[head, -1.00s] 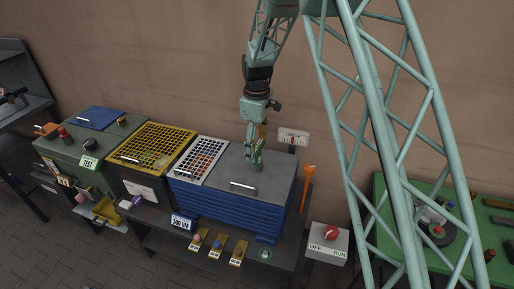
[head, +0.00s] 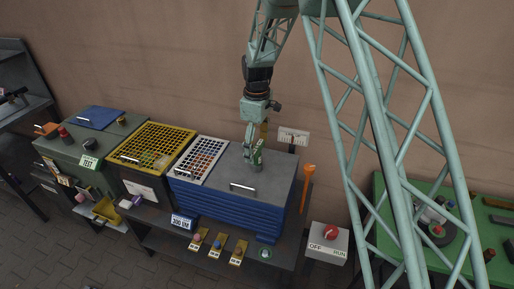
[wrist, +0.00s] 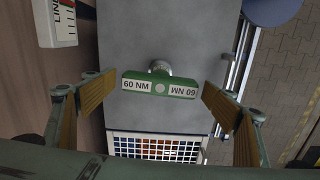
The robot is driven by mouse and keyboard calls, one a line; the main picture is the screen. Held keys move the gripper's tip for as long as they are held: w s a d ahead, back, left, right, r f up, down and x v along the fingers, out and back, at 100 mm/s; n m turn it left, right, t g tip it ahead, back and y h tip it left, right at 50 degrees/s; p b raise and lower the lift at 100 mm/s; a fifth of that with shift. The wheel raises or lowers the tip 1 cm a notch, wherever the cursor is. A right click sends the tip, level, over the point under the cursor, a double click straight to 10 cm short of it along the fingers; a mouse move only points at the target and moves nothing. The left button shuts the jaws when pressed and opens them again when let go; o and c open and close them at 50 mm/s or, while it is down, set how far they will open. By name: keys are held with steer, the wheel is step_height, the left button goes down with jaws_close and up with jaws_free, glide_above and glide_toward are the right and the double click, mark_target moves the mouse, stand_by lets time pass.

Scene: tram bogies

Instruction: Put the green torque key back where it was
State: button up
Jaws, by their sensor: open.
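The green torque key (wrist: 160,84) has a bar-shaped head with "60 NM" labels and a pale round shank end showing behind it. It is over the grey lid (wrist: 165,35) of the blue cabinet. My gripper (wrist: 158,82) is open, with one tan-padded finger at each end of the key head and a visible gap on both sides. In the head view my gripper (head: 254,157) is low over the grey lid (head: 262,178). Whether the key touches the lid is hard to tell. A round green-rimmed spot (head: 264,254) is on the shelf in front.
Several small keys stand on yellow plates, one pink (head: 197,238), beside the green spot. A white grid (head: 203,158) and a yellow grid (head: 155,147) lie left of the lid. An orange tool (head: 307,180) and a red OFF/RUN switch (head: 330,233) are on the right.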

steer(key=shift+r, duration=0.1)
step_height(320, 180, up, 14)
steer(key=shift+f, duration=0.25)
stand_by(0.5)
stand_by(0.8)
